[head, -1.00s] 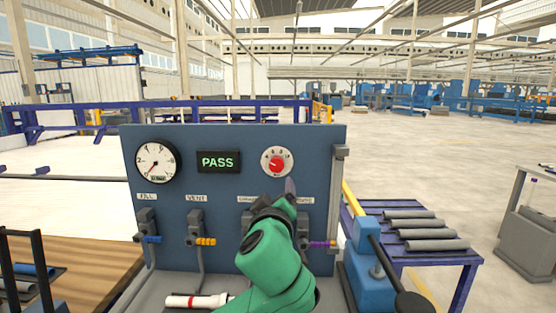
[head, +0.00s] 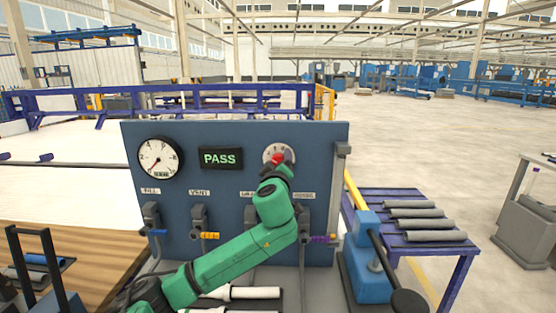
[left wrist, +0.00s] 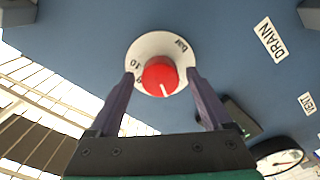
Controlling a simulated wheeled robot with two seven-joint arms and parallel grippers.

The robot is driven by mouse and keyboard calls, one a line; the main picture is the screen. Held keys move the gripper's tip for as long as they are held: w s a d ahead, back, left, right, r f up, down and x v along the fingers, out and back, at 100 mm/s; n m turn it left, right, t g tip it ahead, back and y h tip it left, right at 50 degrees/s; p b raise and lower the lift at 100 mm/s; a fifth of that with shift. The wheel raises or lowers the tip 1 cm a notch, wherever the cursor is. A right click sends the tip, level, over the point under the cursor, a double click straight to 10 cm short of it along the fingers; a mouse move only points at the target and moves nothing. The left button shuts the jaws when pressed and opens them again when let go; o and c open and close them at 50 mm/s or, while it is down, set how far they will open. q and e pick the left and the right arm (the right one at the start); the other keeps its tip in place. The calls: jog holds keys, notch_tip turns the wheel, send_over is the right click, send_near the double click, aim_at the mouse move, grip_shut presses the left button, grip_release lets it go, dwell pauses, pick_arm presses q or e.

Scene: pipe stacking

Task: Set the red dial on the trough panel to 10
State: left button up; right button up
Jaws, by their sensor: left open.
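The red dial (head: 277,159) sits on a round white scale plate at the upper right of the blue trough panel (head: 225,240). In the left wrist view the dial (left wrist: 160,76) faces me, with "10" and "bar" readable on its plate. Its white pointer line points down in that picture, away from the "10". My left gripper (head: 277,170) is at the dial, partly covering it in the head view. In the wrist view its open fingers (left wrist: 160,73) stand on either side of the knob. I cannot tell whether they touch it. My right gripper is not in view.
A gauge (head: 159,157) and a green "PASS" display (head: 220,158) are left of the dial. A purple table (head: 420,250) with grey pipes stands to the right.

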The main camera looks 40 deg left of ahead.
pick_arm(q)
jog(key=shift+c, duration=0.8)
jog(key=shift+w+f, duration=0.1)
grip_shut()
jog(key=shift+f, duration=0.1)
